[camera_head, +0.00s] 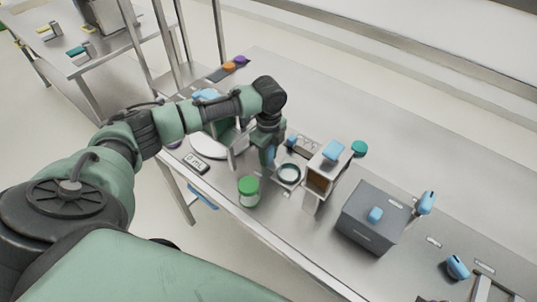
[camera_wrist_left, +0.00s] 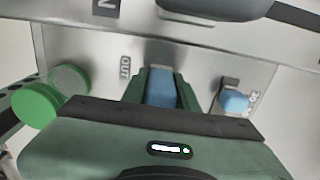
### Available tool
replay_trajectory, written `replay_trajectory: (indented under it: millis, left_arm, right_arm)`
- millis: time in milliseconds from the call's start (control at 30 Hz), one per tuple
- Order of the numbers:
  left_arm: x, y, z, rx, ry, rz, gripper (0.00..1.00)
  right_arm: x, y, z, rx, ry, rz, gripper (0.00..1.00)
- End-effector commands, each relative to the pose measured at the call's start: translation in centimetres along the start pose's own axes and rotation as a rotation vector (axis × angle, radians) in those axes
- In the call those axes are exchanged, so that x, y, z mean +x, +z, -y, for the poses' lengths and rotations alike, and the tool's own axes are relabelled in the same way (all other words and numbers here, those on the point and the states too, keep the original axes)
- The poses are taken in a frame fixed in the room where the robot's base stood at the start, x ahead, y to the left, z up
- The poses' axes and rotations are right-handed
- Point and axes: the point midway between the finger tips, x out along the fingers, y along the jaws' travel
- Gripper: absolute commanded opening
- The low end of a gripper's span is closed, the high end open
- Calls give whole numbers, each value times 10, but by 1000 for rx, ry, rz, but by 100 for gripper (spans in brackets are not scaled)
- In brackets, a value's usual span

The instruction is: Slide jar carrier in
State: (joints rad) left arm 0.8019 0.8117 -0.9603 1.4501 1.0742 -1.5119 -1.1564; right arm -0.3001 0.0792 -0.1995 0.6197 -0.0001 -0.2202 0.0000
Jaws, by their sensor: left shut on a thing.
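My left gripper (camera_head: 267,160) points down over the middle of the bench and is shut on a blue handle. In the left wrist view the blue handle (camera_wrist_left: 161,92) is between the green fingers, near an "OUT" label. I cannot tell what the handle belongs to; the jar carrier is not clearly made out. A clear jar with a green lid (camera_head: 248,185) stands at the front edge, left of a round glass-like ring (camera_head: 289,174) beside my gripper. The jar also shows in the left wrist view (camera_wrist_left: 38,105). My right gripper is out of view.
An upright box with a dark opening (camera_head: 318,182) and blue top stands right of the ring. A grey box (camera_head: 371,222) with a blue knob is further right. A display tag (camera_head: 196,163) lies left. The back of the bench (camera_head: 420,150) is mostly clear.

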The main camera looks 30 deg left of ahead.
Motion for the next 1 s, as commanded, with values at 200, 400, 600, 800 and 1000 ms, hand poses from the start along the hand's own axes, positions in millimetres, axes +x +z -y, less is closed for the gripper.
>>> replay_trajectory:
  millis: [200, 400, 600, 800, 1000]
  left_arm:
    - [-5, -24, 0, 5, 3, -4, 0]
    - [-3, -65, 0, 3, 3, -4, 0]
    - [0, -78, 0, 0, 2, -2, 0]
    - [0, -77, 0, 0, 2, -2, 0]
    - [0, -77, 0, 0, 1, -2, 51]
  right_arm:
    - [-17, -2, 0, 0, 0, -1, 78]
    - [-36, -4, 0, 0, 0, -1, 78]
    - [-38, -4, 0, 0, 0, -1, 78]
    - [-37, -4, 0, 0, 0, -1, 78]
    - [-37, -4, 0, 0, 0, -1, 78]
